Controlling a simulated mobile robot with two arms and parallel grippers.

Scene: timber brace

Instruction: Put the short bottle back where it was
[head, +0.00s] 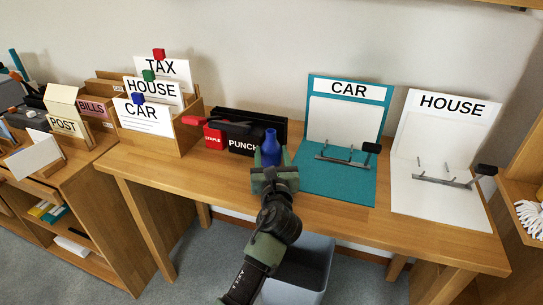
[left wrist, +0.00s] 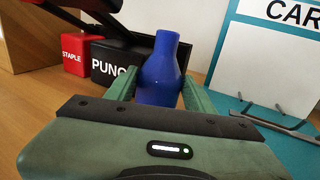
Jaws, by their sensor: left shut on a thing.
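A short blue bottle (head: 270,147) stands upright near the middle of the wooden table, just left of the teal CAR board. My left gripper (head: 273,172) is shut around the bottle, one finger on each side. In the left wrist view the blue bottle (left wrist: 160,75) shows between the green fingers, its neck upward. The bottle's lower part is hidden behind the gripper body, so I cannot tell whether its base touches the table. My right gripper is not in view.
A black PUNCH box (head: 243,146) and a red STAPLE block (head: 213,138) sit left of the bottle. The CAR board (head: 330,185) and HOUSE board (head: 440,200) stand to the right. A wooden card holder (head: 188,135) is at the left. A grey bin (head: 312,262) stands below the table's front edge.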

